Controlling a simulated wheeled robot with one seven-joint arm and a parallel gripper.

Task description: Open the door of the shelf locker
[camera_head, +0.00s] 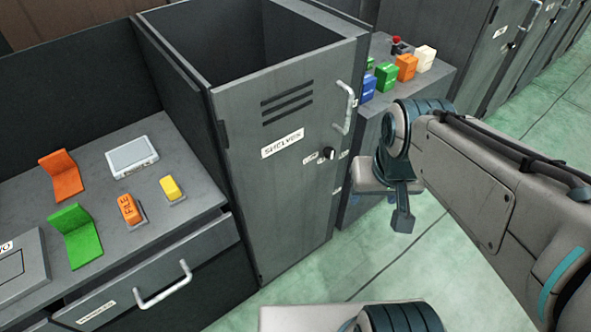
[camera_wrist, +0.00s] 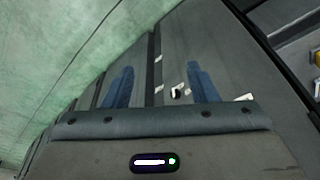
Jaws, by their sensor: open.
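The shelf locker door (camera_head: 285,170) is a grey panel labelled "SHELVES", and it appears shut. It has a pale vertical handle (camera_head: 346,107) near its upper right edge. A dark round knob (camera_head: 328,153) sits below the handle, beside small labels. My gripper (camera_head: 402,215) is to the right of the locker door, apart from it. In the wrist view the two blue fingers (camera_wrist: 155,88) are spread with nothing between them. The knob (camera_wrist: 177,94) shows beyond them on the door (camera_wrist: 195,50). The handle cannot be made out in the wrist view.
A desk (camera_head: 190,165) with orange, green and yellow items and a drawer with a handle (camera_head: 163,287) stands left of the locker. A counter (camera_head: 425,82) with coloured blocks stands behind on the right. More lockers (camera_head: 497,45) line the right. Green floor (camera_head: 300,285) before the door is open.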

